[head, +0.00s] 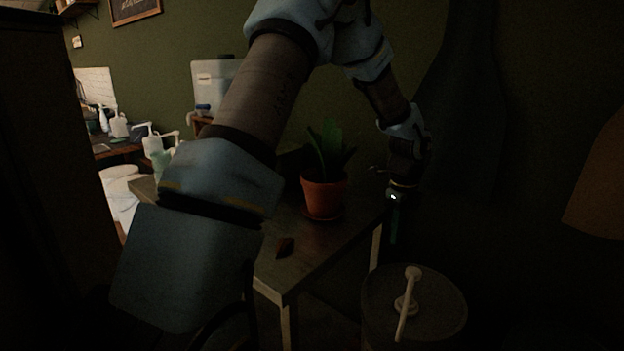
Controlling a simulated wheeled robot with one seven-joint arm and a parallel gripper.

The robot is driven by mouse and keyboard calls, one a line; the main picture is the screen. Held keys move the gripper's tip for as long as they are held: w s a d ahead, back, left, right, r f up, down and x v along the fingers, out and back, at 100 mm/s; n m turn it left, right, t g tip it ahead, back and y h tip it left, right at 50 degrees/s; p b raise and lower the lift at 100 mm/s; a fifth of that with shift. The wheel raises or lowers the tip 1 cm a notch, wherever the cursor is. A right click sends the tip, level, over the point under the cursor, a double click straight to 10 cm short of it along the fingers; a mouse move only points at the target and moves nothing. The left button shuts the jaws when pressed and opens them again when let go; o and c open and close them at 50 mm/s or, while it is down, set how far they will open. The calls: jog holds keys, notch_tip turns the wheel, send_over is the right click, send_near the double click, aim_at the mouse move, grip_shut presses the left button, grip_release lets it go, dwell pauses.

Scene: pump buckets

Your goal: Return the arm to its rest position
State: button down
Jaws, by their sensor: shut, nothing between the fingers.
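My arm reaches up from the lower left, bends at the top of the head view and comes down on the right. My gripper (393,222) hangs pointing down beside the right edge of the table (305,258). It is shut and holds nothing. The fingers are dark and hard to make out. Below it and a little to the right stands a round bucket (440,312) with a pale pump (408,302) on its lid. My gripper is apart from the pump.
Pump bottles (158,150) and a white bucket (121,185) are at the far left. An orange-brown shape (598,190) is at the right edge. The right side is very dark.

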jog(key=s+a+r+n, duration=0.1)
jog(key=s+a+n, duration=0.3)
jog(key=a+n, duration=0.5)
jog(key=s+a+r+n+t+b, duration=0.1)
jog(key=s+a+r+n, duration=0.1)
jog(key=a+n, duration=0.7)
jog(key=s+a+r+n+b, duration=0.1)
jog(key=s+a+n, duration=0.4)
jog(key=a+n, duration=0.4)
jog(key=a, duration=0.3)
jog(key=shift+s+a+r, duration=0.2)
jog(key=shift+s+a, duration=0.1)
jog(key=shift+a, duration=0.05)
jog(key=shift+d, duration=0.1)
